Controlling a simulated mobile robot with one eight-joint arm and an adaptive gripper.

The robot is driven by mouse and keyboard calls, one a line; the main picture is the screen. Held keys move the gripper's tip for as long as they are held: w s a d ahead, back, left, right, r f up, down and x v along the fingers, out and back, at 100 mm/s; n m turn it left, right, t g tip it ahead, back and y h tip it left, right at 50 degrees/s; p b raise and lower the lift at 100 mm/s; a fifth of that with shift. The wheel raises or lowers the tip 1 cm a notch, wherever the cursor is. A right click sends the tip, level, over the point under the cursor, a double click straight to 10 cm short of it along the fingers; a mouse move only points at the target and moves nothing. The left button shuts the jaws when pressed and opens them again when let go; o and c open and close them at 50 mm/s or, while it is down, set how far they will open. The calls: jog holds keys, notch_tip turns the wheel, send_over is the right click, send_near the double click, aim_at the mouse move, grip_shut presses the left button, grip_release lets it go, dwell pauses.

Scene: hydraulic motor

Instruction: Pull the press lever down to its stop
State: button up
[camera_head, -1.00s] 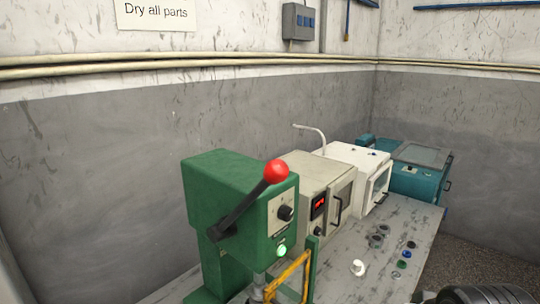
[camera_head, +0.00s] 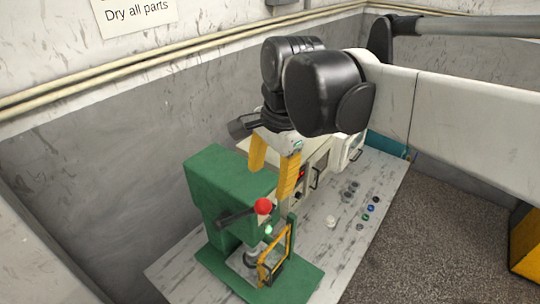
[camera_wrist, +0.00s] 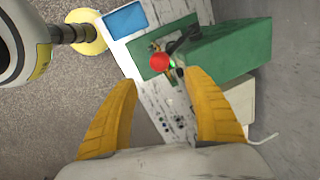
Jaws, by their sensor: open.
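The green press (camera_head: 215,180) stands on the bench. Its black lever (camera_head: 235,215) ends in a red ball knob (camera_head: 263,206) and rises slightly to the right in the head view. My gripper (camera_head: 270,184) has two yellow fingers, open and empty, pointing down just above the knob. In the wrist view the red knob (camera_wrist: 160,61) lies just beyond the gap between the fingertips (camera_wrist: 160,78). I see no contact with the knob. A green lamp (camera_head: 268,229) glows on the press front.
A yellow-framed guard (camera_head: 275,256) stands at the press front, below the knob. Beige and white machines stand behind, partly hidden by my arm. Small parts (camera_head: 367,208) lie on the bench (camera_head: 335,255) to the right. A yellow object (camera_head: 525,248) stands at far right.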

aim_at(265, 201)
jog(key=f, duration=0.3)
jog(key=w+a+f, duration=0.1)
jog(key=f, duration=0.3)
jog(key=f+p, duration=0.1)
jog(key=f, duration=0.2)
jog(key=shift+w+a+f, duration=0.2)
jog(key=shift+a+f, duration=0.05)
jog(key=shift+c, duration=0.2)
grip_shut()
jog(key=s+d+f+t+y+b, duration=0.1)
jog(key=d+f+y+b, duration=0.1)
jog(key=f+b, duration=0.6)
jog(key=s+d+f+t+y+b, duration=0.1)
jog(key=s+d+f+y+b, duration=0.1)
jog(key=f+b, duration=0.7)
jog(key=s+d+f+t+y+b, duration=0.2)
jog(key=d+f+b, duration=0.2)
jog(key=f+b, duration=0.5)
jog(key=shift+s+d+f, duration=0.15)
jog(key=shift+s+f, duration=0.1)
jog(key=shift+f, duration=0.25)
